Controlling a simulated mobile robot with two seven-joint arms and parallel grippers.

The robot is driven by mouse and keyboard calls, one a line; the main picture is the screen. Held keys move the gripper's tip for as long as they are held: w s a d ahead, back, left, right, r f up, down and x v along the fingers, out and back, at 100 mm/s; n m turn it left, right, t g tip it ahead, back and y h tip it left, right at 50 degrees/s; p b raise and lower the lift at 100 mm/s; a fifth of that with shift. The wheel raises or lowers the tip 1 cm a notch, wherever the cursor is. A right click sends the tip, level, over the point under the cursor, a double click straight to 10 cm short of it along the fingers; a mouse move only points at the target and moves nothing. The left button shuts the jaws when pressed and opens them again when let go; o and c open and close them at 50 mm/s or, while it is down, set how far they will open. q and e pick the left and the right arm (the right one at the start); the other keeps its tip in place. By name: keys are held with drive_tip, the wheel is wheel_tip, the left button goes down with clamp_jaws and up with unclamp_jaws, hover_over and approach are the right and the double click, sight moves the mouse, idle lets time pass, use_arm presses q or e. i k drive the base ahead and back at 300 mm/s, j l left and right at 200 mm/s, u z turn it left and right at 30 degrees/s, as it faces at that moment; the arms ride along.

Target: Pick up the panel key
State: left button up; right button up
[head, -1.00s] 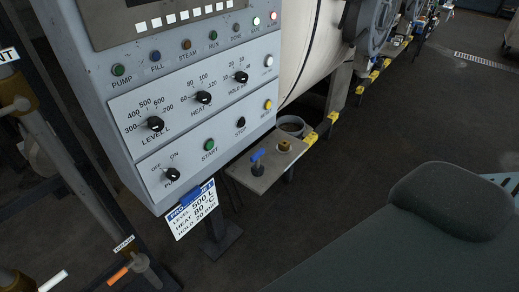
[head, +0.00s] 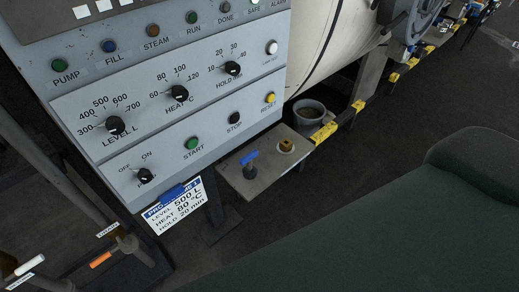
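A small key-like piece with a blue T-shaped handle (head: 249,157) stands upright on a flat grey shelf (head: 262,183) below the control panel's right end; I take it for the panel key. Its lower end sits in a dark round base (head: 250,172). A brass round fitting (head: 286,146) is on the same shelf, to its right and farther back. Neither of my grippers shows in the head view, and nothing is seen touching the blue-handled piece.
The control panel (head: 220,115) with knobs and buttons overhangs the shelf's left side. A programme card (head: 173,206) hangs under it. A grey bucket (head: 309,114) stands behind the shelf. Pipes with orange and white handles (head: 100,259) are at lower left.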

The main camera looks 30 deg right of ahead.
sight(248, 159)
drive_tip(key=i+l, duration=0.1)
drive_tip(key=l, duration=0.3)
drive_tip(key=i+l, duration=0.1)
drive_tip(key=l, duration=0.35)
drive_tip(key=i+l, duration=0.15)
drive_tip(key=l, duration=0.25)
drive_tip(key=i+l, duration=0.1)
drive_tip(key=l, duration=0.3)
